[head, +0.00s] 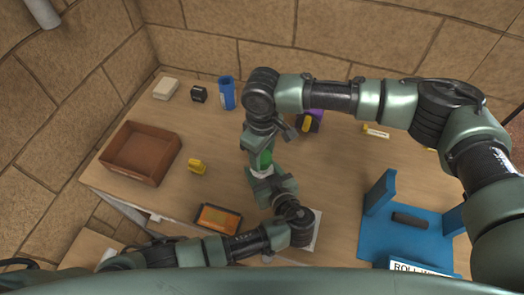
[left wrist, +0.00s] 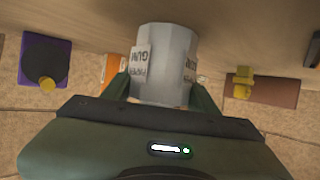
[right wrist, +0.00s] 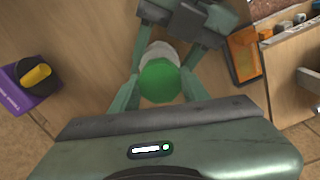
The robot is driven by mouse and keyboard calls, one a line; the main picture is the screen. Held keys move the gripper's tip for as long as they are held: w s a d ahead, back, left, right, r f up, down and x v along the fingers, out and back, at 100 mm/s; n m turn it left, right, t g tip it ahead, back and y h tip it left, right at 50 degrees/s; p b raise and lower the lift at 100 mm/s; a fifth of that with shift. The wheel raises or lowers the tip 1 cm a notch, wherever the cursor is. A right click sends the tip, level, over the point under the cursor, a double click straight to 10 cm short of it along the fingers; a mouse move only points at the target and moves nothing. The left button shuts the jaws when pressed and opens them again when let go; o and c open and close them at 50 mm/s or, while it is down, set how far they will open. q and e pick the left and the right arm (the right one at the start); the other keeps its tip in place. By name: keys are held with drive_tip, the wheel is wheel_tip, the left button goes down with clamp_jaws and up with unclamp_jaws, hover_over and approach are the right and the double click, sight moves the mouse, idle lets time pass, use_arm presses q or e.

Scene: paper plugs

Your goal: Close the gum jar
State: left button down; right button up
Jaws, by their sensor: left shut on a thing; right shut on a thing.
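The gum jar is a pale grey cylinder with "PAPER GUM" labels, clearest in the left wrist view (left wrist: 172,50). My left gripper (left wrist: 162,88) is shut around its body. The round green lid (right wrist: 160,82) is at the mouth of the jar (right wrist: 157,52), lined up with it. My right gripper (right wrist: 160,92) is shut on the lid, coming from above. In the head view the green lid (head: 264,159) shows between the two grippers, and the arms hide most of the jar. I cannot tell whether the lid is fully seated.
A brown open box (head: 118,168), a yellow piece (head: 197,167), an orange tray (head: 218,219) and a blue cup (head: 226,94) are to the left. A purple block with a dark round top (head: 317,114) is behind. A blue stand (head: 420,238) is at right. Table between is clear.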

drive_tip(key=shift+f, duration=0.15)
idle(0.4)
drive_tip(key=shift+f, duration=0.8)
drive_tip(key=shift+f, duration=0.55)
drive_tip(key=o, duration=1.3)
drive_tip(key=shift+s+a, duration=0.1)
drive_tip(key=shift+s, duration=0.05)
drive_tip(key=shift+r, duration=2.25)
